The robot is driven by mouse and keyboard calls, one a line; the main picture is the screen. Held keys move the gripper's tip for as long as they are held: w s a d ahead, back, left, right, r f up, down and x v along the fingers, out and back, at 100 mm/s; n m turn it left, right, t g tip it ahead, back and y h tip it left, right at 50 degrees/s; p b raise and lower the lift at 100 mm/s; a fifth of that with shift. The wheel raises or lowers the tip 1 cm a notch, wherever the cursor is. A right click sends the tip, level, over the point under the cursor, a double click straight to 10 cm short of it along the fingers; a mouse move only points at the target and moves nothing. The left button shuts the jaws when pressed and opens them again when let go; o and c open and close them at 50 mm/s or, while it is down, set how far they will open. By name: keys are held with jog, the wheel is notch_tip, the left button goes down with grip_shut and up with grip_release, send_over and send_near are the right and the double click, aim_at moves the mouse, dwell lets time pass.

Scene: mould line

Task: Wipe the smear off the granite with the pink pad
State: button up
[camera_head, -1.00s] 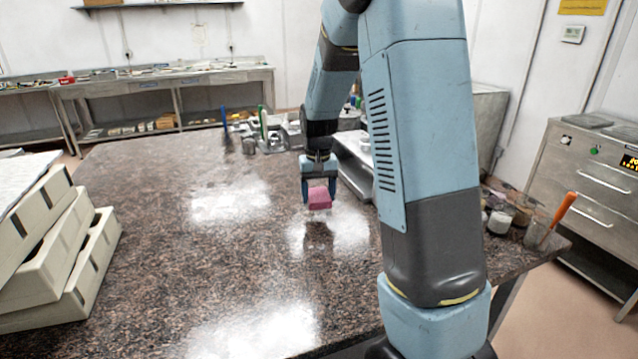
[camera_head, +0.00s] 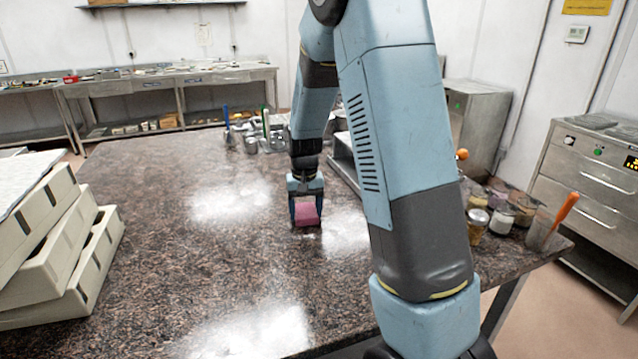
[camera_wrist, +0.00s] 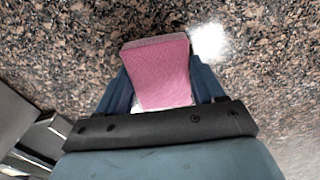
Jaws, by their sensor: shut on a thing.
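My gripper (camera_head: 306,211) is shut on the pink pad (camera_head: 307,214), with one finger on each side of it. In the wrist view the pink pad (camera_wrist: 160,72) sticks out beyond the fingers over the speckled granite. The pad is low over the brown granite top (camera_head: 150,220), close to its surface; I cannot tell whether it touches. Bright white patches show on the granite, to the left of the gripper, to its right and near the front. I cannot tell the smear from these shiny patches.
Stacked cream trays (camera_head: 60,240) stand at the left edge. Jars (camera_head: 500,215) and a container with an orange-handled tool (camera_head: 545,232) stand at the right edge. Tools and small metal pots (camera_head: 255,135) stand at the back. The granite's left and front middle are clear.

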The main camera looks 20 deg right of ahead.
jog(key=shift+s+d+f, duration=0.1)
jog(key=shift+d+f, duration=0.1)
jog(key=shift+d+r, duration=0.15)
jog(key=shift+d, duration=1.8)
notch_tip(320, 180, up, 8)
